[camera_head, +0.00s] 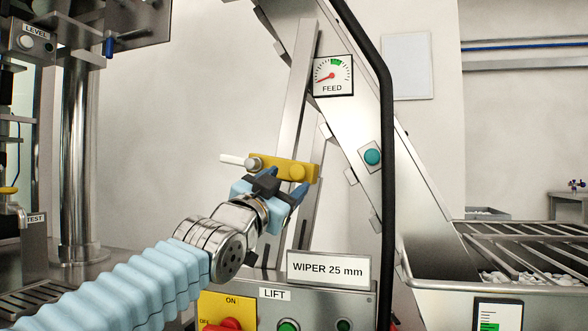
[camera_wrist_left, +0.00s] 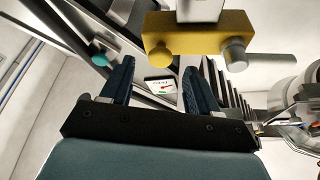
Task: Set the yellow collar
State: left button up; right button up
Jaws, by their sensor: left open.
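The yellow collar (camera_head: 299,171) is a block on the elevator's slanted frame, with a grey knob (camera_head: 253,164) and a pale rod at its left end. It also shows at the top of the left wrist view (camera_wrist_left: 205,32), with a grey round knob at its right end and a yellow one at its left. My left gripper (camera_head: 284,180) is just below and in front of the collar and overlaps its lower edge in the head view. Its two blue fingers (camera_wrist_left: 155,68) are apart, with nothing gripped between them. Whether they touch the collar is unclear. My right gripper is not in view.
A sign reading WIPER 25 mm (camera_head: 328,268) stands on the LIFT control panel (camera_head: 262,312) below. A black cable (camera_head: 386,150) hangs right of the frame. A FEED gauge (camera_head: 333,76) and a teal button (camera_head: 372,157) are on the elevator. A hopper (camera_head: 440,290) stands at right.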

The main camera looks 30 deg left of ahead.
aim_at(296, 174)
pick_arm(q)
jog(key=p+x, duration=0.1)
jog(key=x, duration=0.3)
jog(key=shift+w+a, duration=0.1)
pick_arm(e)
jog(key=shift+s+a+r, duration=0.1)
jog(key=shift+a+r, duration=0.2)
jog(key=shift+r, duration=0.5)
pick_arm(q)
jog(key=shift+c, duration=0.4)
grip_shut()
